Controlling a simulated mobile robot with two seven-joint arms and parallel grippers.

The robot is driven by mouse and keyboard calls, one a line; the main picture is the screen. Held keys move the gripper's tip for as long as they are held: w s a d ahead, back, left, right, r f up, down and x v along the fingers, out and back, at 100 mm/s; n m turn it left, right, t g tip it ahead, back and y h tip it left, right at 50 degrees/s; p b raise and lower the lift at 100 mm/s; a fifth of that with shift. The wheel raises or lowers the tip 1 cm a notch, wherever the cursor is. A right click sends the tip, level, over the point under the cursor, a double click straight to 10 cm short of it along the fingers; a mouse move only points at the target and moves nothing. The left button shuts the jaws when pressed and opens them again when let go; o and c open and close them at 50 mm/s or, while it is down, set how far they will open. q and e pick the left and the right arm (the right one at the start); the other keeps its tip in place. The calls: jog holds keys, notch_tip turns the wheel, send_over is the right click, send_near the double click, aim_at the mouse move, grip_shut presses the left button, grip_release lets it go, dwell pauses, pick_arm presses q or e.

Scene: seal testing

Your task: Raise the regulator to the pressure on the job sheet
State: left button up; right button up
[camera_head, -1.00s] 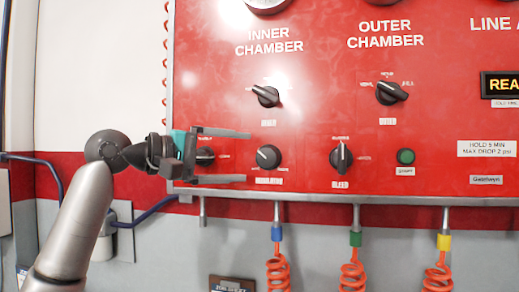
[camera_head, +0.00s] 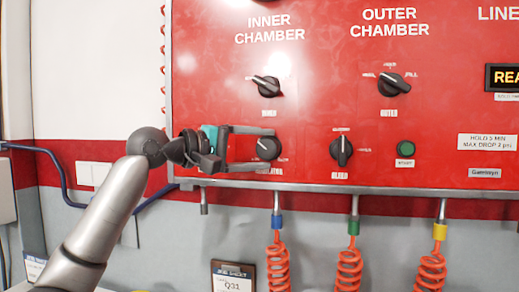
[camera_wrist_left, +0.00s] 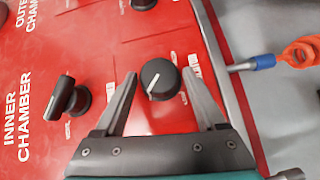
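The regulator knob (camera_head: 268,148) is a round black dial with a white pointer line, low on the red panel under the INNER CHAMBER label. My left gripper (camera_head: 272,149) is open, with one finger above the knob and one below it. In the left wrist view the knob (camera_wrist_left: 160,78) stands between the two spread fingertips, and I see gaps on both sides. The job sheet (camera_head: 233,277) is on a clipboard at the bottom, cut off by the frame; it reads "JOB SHEET" and "Q31", and no pressure shows. My right gripper is not in view.
Other black knobs sit close by: one above (camera_head: 266,86), a bleed knob (camera_head: 341,150) to the right and an outer chamber knob (camera_head: 394,84). A green start button (camera_head: 405,148) is further right. Coiled orange hoses (camera_head: 277,265) hang below the panel's edge.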

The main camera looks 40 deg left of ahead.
pick_arm(q)
jog(key=shift+r, duration=0.15)
jog(key=c, duration=1)
jog(key=shift+r+m+p, duration=0.25)
jog(key=shift+m+p, duration=0.05)
jog(key=shift+p, duration=0.4)
jog(key=g+p, duration=0.1)
jog(key=p, duration=0.1)
jog(key=m+g+y+p, duration=0.1)
jog(key=shift+r+m+p, duration=0.3)
jog(key=shift+r+p, duration=0.05)
jog(key=shift+m+g+y+p, duration=0.5)
jog(key=shift+y+p, duration=0.1)
jog(key=shift+p, duration=0.3)
jog(key=shift+g+p, duration=0.3)
jog(key=shift+p, duration=0.05)
jog(key=shift+m+y, duration=0.3)
jog(key=o, duration=1.1)
jog(key=shift+f, duration=0.1)
jog(key=shift+c, duration=0.2)
jog(key=shift+o, duration=1.3)
jog(key=shift+d+f, duration=0.1)
jog(key=shift+f, duration=0.1)
